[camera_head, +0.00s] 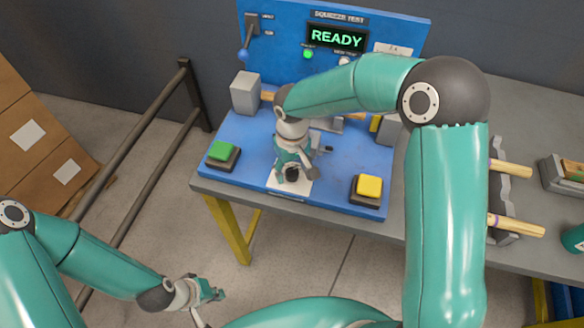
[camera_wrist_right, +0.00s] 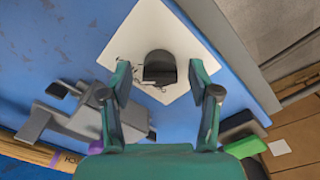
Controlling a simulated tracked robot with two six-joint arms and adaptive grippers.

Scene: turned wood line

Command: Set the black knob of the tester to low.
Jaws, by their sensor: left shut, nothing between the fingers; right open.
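The tester (camera_head: 238,127) is a blue bench unit with an upright back panel. Its black knob (camera_head: 292,175) sits on a white plate (camera_head: 274,186) at the front middle. In the right wrist view the knob (camera_wrist_right: 160,67) stands on the white diamond-shaped plate (camera_wrist_right: 150,25); its setting cannot be read. My right gripper (camera_head: 294,169) points down over the knob, open, with one finger on either side; contact cannot be told. My left gripper (camera_head: 214,295) is shut and empty, low in front of the bench.
A green button (camera_head: 222,150) and a yellow button (camera_head: 369,186) flank the plate. The display (camera_head: 336,38) reads READY. A grey clamp (camera_wrist_right: 75,118) lies behind the knob. Wooden pieces (camera_head: 514,226) rest on a rack at right. A railing (camera_head: 150,115) stands left of the bench.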

